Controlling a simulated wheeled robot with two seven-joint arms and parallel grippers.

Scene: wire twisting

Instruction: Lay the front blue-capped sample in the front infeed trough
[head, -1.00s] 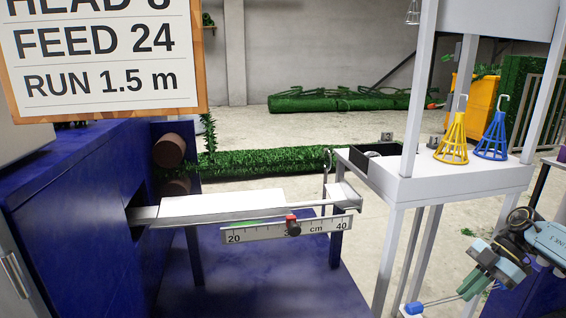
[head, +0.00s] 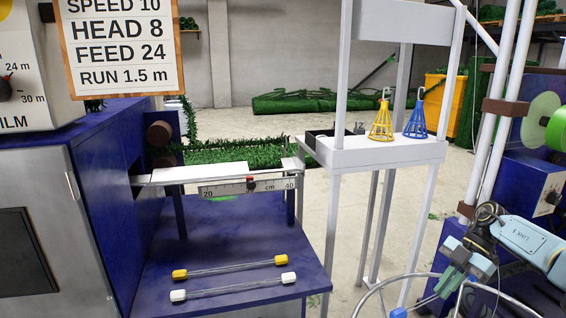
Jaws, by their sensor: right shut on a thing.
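My right gripper (head: 447,284) is at the lower right, shut on a thin rod with a blue cap (head: 398,312), the blue-capped sample. The rod slants down and left from the jaws, and the cap is at the bottom edge of the picture. The sample's other end is hidden or too small to tell. A long white trough-like ledge (head: 206,173) runs into the blue machine at the left, above a ruler bar (head: 225,190). I cannot tell whether it is the front infeed trough. My left gripper is not in view.
A yellow-capped rod (head: 225,267) and a white-capped rod (head: 233,288) lie on the blue bench (head: 190,242). A white stand (head: 370,156) holds a yellow cone (head: 381,124) and a blue cone (head: 416,122). A thin grey hoop (head: 385,285) is beside my right gripper.

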